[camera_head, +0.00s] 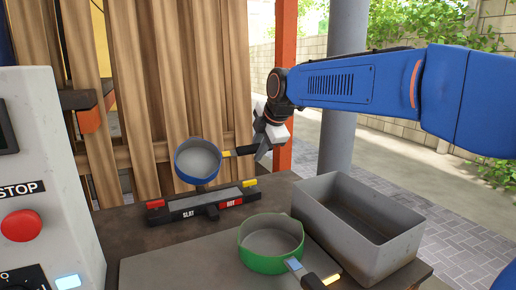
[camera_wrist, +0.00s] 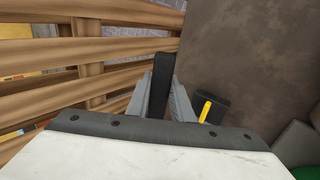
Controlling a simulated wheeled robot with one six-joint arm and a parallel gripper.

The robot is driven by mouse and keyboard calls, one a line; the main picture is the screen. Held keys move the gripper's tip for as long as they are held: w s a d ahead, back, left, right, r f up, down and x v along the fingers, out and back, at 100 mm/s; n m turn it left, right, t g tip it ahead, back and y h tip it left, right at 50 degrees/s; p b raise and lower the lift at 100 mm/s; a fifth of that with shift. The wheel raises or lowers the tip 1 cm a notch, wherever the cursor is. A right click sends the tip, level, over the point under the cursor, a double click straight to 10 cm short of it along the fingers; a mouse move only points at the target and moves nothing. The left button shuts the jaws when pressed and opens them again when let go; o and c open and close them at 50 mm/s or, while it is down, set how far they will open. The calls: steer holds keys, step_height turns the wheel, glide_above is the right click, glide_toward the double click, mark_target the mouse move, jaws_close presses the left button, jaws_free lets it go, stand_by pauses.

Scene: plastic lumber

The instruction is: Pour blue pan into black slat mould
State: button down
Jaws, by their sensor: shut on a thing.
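The blue pan (camera_head: 184,176) is in the air over the left part of the black slat mould (camera_head: 208,210). Its grey inside faces the head camera, so it looks tilted toward that camera. My gripper (camera_head: 262,148) is shut on the pan's black handle, right of the bowl. In the wrist view the dark handle (camera_wrist: 160,72) stands between the fingers of my gripper (camera_wrist: 160,92). The mould lies on the table with a long grey strip along its top, a red left end and a yellow right end. I cannot tell whether that strip is poured material.
A green pan (camera_head: 268,264) stands in front of the mould, its handle pointing to the lower right. A grey open bin (camera_head: 390,262) stands at the right. A control box with a red stop button (camera_head: 21,226) is at the left. Wooden slats (camera_head: 195,60) stand close behind.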

steer(key=shift+w+a+f+g+h, duration=0.15)
steer(key=shift+f+g+h, duration=0.35)
steer(key=shift+g, duration=0.55)
steer(key=shift+w+f+g+h, duration=0.2)
steer(key=shift+f+g+h, duration=0.35)
steer(key=shift+g, duration=0.55)
steer(key=shift+w+a+f+g+h, duration=0.15)
steer(key=shift+f+g+h, duration=0.35)
steer(key=shift+g, duration=0.55)
steer(key=shift+d+f, duration=0.1)
steer(key=shift+r, duration=2.5)
